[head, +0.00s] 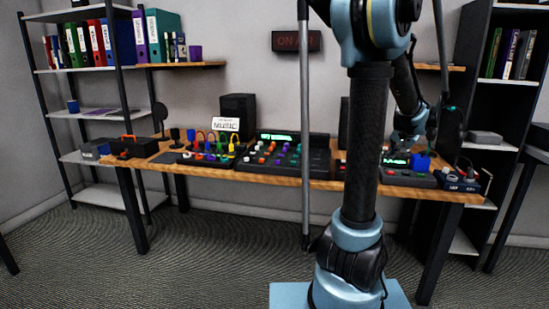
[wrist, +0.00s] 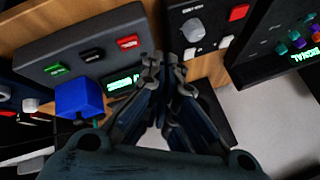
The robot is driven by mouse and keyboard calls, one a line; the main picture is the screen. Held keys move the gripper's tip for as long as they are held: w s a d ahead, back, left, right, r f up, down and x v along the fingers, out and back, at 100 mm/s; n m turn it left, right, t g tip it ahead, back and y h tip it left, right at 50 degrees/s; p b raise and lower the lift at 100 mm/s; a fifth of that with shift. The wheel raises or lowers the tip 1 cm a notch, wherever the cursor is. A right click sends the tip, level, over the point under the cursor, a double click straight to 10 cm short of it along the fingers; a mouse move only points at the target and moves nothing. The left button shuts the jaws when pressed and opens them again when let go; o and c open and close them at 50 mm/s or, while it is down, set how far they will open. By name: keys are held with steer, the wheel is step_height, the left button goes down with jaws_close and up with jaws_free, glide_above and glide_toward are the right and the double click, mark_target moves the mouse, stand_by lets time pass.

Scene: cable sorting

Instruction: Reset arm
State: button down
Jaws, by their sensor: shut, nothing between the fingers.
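My gripper (wrist: 168,62) is in the middle of the wrist view. Its two dark fingers are brought together at the tips, with nothing held between them. It hangs above the right part of the wooden desk (head: 300,182), over small control boxes. In the head view my arm reaches up and then down toward the right end of the desk, and the gripper itself is hard to make out there. A blue block (wrist: 78,97) is to the left of the fingers in the wrist view, apart from them. It also shows in the head view (head: 421,162).
A grey box with green, black and red buttons (wrist: 92,54) lies near the fingers. A large mixer (head: 285,158), colourful cables (head: 212,143) and shelves (head: 100,72) stand further left.

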steer(key=s+a+f+n+g, duration=0.2)
steer(key=s+a, duration=0.4)
steer(key=a, duration=0.5)
steer(key=s+a+f+n+g, duration=0.1)
steer(key=s+a+n, duration=0.1)
steer(key=s+a, duration=0.6)
steer(key=s+a+f+n+g, duration=0.1)
steer(key=s+a+f+n, duration=0.1)
steer(key=s+a+f, duration=0.2)
steer(key=s+a+f+n+g, duration=0.1)
steer(key=s+a+f, duration=0.4)
steer(key=s, duration=0.6)
steer(key=shift+s+a+f+n, duration=0.3)
steer(key=shift+a+n, duration=0.2)
steer(key=shift+n, duration=0.1)
steer(key=shift+w+f+g, duration=0.2)
steer(key=shift+w+g, duration=0.1)
steer(key=shift+w, duration=0.2)
steer(key=shift+s, duration=0.1)
